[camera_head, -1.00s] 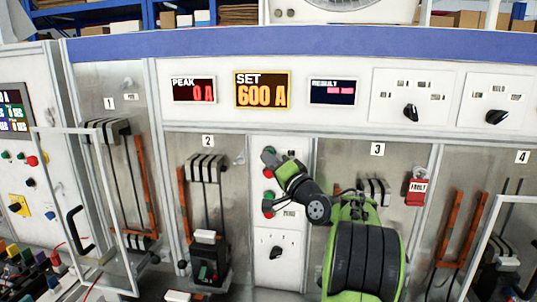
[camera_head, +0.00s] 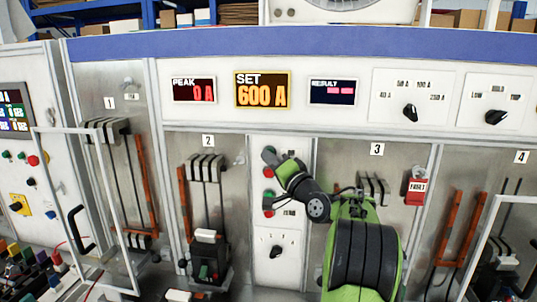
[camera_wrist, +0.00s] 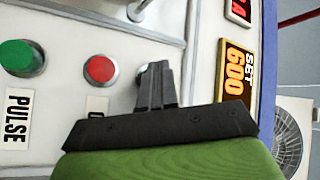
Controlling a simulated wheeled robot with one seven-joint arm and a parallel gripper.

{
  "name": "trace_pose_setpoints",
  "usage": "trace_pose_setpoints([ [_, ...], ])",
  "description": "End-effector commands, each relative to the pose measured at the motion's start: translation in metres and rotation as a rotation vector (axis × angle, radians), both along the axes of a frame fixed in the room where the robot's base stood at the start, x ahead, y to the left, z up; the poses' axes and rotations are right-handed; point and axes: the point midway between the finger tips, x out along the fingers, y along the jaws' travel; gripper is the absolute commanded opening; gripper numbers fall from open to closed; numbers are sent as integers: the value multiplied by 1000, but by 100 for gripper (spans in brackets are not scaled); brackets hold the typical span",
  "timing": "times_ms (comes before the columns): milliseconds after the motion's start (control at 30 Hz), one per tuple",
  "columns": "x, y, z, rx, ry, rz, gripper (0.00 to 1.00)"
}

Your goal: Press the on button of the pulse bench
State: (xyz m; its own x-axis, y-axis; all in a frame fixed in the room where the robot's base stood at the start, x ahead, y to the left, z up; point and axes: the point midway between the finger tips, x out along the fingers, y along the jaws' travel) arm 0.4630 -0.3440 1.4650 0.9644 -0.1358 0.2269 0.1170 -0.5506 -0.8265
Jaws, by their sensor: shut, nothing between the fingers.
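The pulse bench's button column (camera_head: 256,225) stands between bays 2 and 3. My gripper (camera_head: 270,158) is at its top, fingers shut and empty. In the wrist view my gripper (camera_wrist: 156,70) points at the panel, over a small round button that it mostly hides. This hidden button is at the place of the on button; its label and colour are not readable. Beside it are a red button (camera_wrist: 100,69) with a partly covered label and a green button (camera_wrist: 20,57) labelled PULSE. I cannot tell whether the fingertips touch the hidden button.
Displays above read PEAK 0 A (camera_head: 194,90), SET 600 A (camera_head: 262,90) and RESULT (camera_head: 332,92). A rotary knob (camera_head: 276,251) sits below the buttons. Breaker bays lie on both sides, with a red tag (camera_head: 416,188) in bay 3 and an open clear guard (camera_head: 82,205) at left.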

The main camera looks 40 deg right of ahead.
Motion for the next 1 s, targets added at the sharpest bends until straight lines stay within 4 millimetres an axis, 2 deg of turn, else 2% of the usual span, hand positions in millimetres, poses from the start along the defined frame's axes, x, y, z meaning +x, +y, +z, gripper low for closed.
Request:
trace_pose_setpoints([
  [433, 1, -1, 0, -1, 0, -1, 0],
  [800, -10, 13, -2, -2, 1, -2, 0],
  [1000, -10, 13, -1, -1, 0, 0, 0],
])
